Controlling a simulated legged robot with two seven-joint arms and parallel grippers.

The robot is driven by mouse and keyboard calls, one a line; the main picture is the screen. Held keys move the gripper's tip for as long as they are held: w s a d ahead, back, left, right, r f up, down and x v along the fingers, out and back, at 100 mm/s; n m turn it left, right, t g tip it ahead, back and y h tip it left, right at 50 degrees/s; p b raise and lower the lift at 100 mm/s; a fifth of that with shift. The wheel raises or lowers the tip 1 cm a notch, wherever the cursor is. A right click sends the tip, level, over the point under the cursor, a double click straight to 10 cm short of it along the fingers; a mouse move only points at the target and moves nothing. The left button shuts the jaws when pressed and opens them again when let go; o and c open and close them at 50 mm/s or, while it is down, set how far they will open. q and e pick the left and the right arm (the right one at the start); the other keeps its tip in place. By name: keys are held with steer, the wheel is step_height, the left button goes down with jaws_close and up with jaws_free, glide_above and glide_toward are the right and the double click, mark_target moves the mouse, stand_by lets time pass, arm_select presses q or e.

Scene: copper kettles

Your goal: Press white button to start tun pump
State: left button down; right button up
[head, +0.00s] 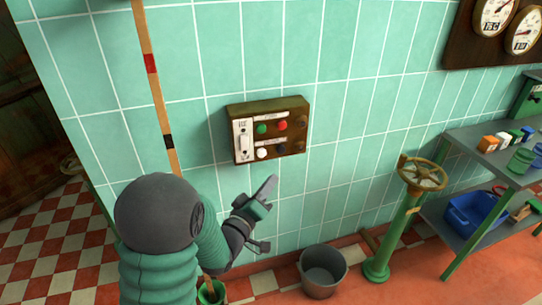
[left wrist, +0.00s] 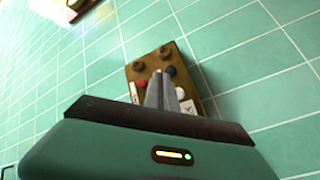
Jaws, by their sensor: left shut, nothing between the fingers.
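A brown control box (head: 240,108) is mounted on the green tiled wall. The white button (head: 262,153) is at its lower left, below a green button (head: 261,129) and beside a dark one. My left gripper (head: 271,182) is shut and empty, below the box, its fingers pointing up toward it. In the left wrist view the shut fingers (left wrist: 160,80) overlap the box (left wrist: 152,61), and the white button (left wrist: 181,93) shows just right of them. The fingers hide part of the box, including the green button. I cannot tell the exact gap to the box. My right gripper is not in view.
A red button (head: 282,125) and a white switch plate (head: 243,140) are also on the box. A striped pole (head: 151,75) stands left of it. A grey bucket (head: 322,272) and a green valve stand (head: 398,232) with a handwheel are below right. A shelf (head: 480,180) stands at right.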

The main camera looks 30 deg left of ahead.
mark_target(262, 153)
arm_select(q)
steer(key=w+a, duration=0.6)
stand_by(0.5)
steer(key=shift+a, duration=0.1)
stand_by(1.7)
steer(key=shift+w+a, duration=0.2)
steer(key=shift+a, duration=0.05)
